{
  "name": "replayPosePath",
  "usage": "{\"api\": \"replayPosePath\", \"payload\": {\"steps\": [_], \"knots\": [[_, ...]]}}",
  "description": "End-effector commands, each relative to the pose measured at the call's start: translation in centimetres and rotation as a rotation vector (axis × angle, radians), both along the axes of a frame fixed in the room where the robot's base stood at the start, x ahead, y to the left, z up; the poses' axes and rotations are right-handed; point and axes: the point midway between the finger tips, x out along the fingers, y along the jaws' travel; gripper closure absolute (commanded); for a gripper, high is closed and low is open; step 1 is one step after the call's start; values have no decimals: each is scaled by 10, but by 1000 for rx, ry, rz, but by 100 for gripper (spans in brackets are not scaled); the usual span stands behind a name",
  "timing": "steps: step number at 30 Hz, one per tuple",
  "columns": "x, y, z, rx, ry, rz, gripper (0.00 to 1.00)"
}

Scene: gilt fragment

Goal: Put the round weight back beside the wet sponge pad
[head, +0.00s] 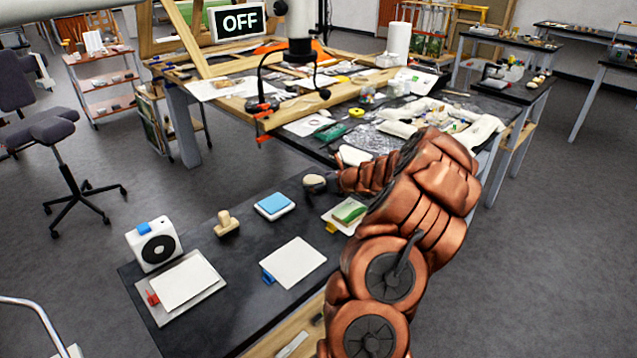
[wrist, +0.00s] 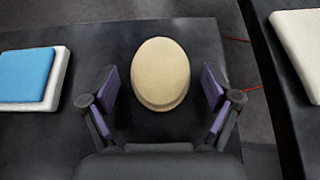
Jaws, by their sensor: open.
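The round weight (wrist: 160,72), a cream domed piece, stands on the dark bench top. In the wrist view it is between the two spread fingers of my gripper (wrist: 160,90), with a gap on each side. My gripper is open and holds nothing. In the head view the weight (head: 314,181) is partly hidden by my gripper. A blue sponge pad in a white tray (wrist: 62,80) lies to its left, apart from it; the blue pad also shows in the head view (head: 274,203). I cannot tell whether it is wet.
A green pad (head: 349,210) on a white base lies right of the blue pad. A wooden stamp (head: 226,223), a white device (head: 155,244) and white sheets (head: 294,262) share the bench. Bare bench shows between the weight and the blue pad. A cluttered table (head: 330,145) stands behind.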

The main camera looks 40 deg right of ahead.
Motion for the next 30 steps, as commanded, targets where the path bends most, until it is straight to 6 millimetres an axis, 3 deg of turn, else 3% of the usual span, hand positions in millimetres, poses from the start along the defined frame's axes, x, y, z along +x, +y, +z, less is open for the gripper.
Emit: {"api": "replayPosePath", "payload": {"steps": [8, 24, 30], "knots": [[-6, 0, 6, 0, -1, 0, 12], [-81, 1, 46, -1, 0, -3, 12], [-99, 1, 57, -2, 0, -1, 12]]}}
